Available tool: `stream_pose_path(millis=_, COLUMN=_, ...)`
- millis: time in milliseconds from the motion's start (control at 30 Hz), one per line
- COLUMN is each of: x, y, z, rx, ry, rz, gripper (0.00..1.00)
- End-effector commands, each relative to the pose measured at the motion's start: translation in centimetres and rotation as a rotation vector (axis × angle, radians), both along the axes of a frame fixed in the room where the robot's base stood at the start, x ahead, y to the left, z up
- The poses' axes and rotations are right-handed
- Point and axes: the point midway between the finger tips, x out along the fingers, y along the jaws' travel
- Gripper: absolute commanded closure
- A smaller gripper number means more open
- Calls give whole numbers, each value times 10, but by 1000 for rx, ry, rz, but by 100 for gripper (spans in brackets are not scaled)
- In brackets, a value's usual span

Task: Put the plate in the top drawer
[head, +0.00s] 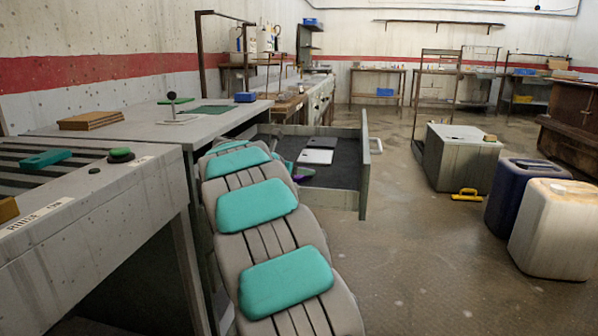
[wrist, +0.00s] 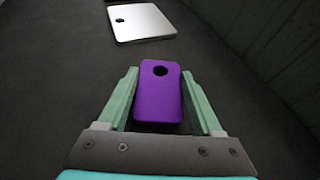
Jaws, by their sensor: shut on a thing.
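A purple plate (wrist: 158,105) with a round hole near its far end sits between the green fingers of my gripper (wrist: 159,78), which is shut on it. I cannot tell whether the plate touches the drawer floor.
The drawer wall (wrist: 285,55) stands close on the right. A grey box (head: 461,160) and jugs (head: 555,230) stand on the floor to the right.

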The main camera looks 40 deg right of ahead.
Motion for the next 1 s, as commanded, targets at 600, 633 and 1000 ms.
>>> stream_pose_path(millis=600, x=0, y=0, z=-1, rx=-1, ry=-1, rz=1, gripper=3)
stream_pose_path(millis=633, x=0, y=0, z=-1, rx=-1, ry=0, rz=1, gripper=3)
stream_pose_path(millis=1000, x=-4, y=18, z=7, rx=-1, ry=0, rz=4, gripper=3)
